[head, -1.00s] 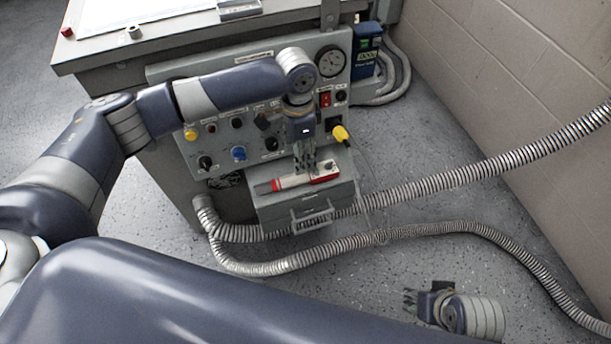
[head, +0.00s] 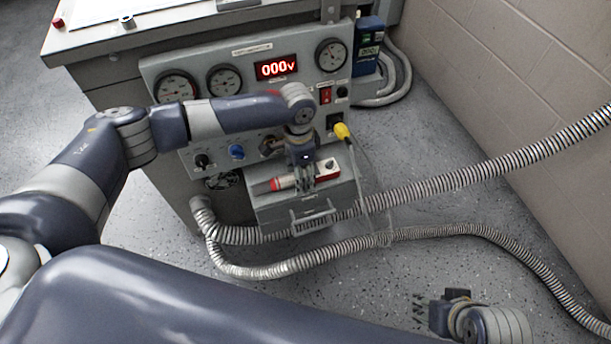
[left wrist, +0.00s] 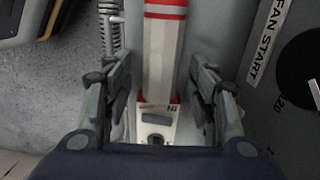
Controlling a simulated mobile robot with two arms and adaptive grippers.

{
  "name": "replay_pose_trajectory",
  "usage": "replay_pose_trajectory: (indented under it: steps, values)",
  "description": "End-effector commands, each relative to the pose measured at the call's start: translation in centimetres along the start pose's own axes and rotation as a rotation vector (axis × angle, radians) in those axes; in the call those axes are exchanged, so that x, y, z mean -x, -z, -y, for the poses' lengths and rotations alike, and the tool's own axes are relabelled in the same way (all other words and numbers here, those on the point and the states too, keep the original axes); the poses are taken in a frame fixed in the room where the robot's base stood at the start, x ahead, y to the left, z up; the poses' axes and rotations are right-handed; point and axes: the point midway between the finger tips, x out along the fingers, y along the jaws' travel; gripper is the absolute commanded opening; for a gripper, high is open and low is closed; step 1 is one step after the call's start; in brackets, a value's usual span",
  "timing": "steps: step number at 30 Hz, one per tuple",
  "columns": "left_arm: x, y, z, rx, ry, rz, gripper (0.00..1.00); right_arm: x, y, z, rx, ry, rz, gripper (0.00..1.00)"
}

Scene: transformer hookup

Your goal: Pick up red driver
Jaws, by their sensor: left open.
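The red driver (head: 284,183) lies on top of a small grey box (head: 272,212) on the front of the console, its red end to the left. My left gripper (head: 304,180) is directly above it, pointing down. In the left wrist view the driver (left wrist: 163,50) shows as a white body with red bands, lying between the two open fingers (left wrist: 160,95), with space on both sides. My right gripper (head: 425,309) is low at the bottom right, away from the driver; its fingers are spread.
The console panel (head: 296,98) has gauges, knobs and a display reading 000V. A yellow plug (head: 342,131) with a thin cable is right of my left gripper. Ribbed hoses (head: 430,189) run along the floor to the right. A brick wall (head: 520,75) stands on the right.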

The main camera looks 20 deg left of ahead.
Motion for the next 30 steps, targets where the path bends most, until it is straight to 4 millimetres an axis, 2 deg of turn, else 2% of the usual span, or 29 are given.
replay_pose_trajectory:
  steps: [2,6,8,20,30]
  values:
    - [0.1,0.0,0.0,0.0,0.0,0.0,0.5,0.0,0.0,0.0,0.0,0.0,0.0,0.4]
    - [0.1,0.0,0.0,0.0,0.0,0.0,0.18,0.0,0.0,0.0,0.0,0.0,0.0,0.4]
    - [0.1,0.0,0.0,0.0,0.0,0.0,0.07,0.0,0.0,0.0,0.0,0.0,0.0,0.4]
    - [0.6,0.1,0.0,0.0,0.001,-0.003,0.07,0.2,0.1,0.0,0.0,0.0,-0.001,0.4]
    - [4.3,0.1,-0.1,0.0,0.002,-0.004,0.07,1.8,0.6,-0.1,0.0,0.0,-0.001,0.4]
